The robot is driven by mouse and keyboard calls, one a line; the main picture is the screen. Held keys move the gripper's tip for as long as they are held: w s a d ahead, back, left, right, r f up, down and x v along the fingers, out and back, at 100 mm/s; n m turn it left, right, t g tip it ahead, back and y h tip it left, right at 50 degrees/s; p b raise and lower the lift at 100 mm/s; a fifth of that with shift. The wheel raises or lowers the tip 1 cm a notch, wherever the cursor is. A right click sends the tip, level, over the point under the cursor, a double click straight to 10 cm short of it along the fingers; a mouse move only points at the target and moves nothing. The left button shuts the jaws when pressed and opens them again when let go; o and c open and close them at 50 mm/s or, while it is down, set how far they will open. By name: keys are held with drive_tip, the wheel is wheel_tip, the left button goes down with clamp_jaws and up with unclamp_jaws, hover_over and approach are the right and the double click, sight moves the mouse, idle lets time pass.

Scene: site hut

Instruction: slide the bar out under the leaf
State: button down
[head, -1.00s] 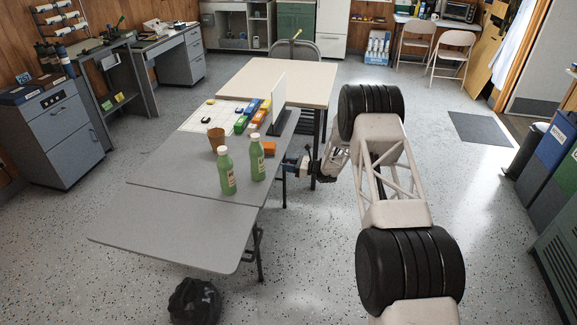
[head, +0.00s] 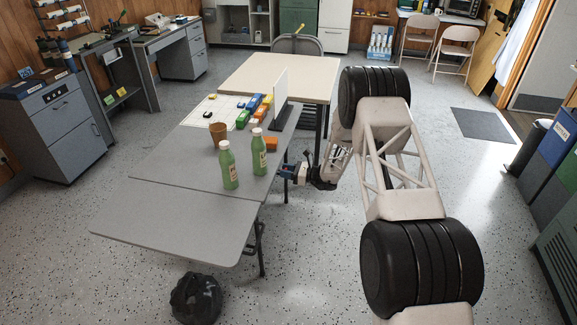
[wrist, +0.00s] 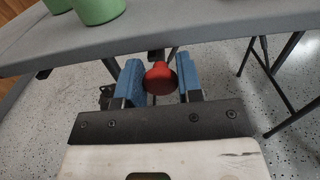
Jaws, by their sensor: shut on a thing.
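The grey table's leaf (head: 165,222) juts out toward the front left and looks about level with the tabletop. My gripper (head: 287,171) is at the table's right edge, just below the top. In the wrist view my gripper (wrist: 161,80) has its two blue jaws shut on a red round knob (wrist: 160,79). A short dark piece (wrist: 155,55) shows behind the knob under the table edge, seemingly the bar's end. The rest of the bar is hidden under the tabletop.
A black bag (head: 195,298) lies on the floor before the leaf. Floor right of the table is clear.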

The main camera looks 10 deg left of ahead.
drive_tip(key=s, duration=1.2)
drive_tip(key=shift+s, duration=0.3)
drive_tip(key=shift+s+f, duration=0.1)
drive_tip(key=c, duration=0.8)
unclamp_jaws()
drive_tip(key=shift+d, duration=0.1)
drive_tip(key=shift+d, duration=3.8)
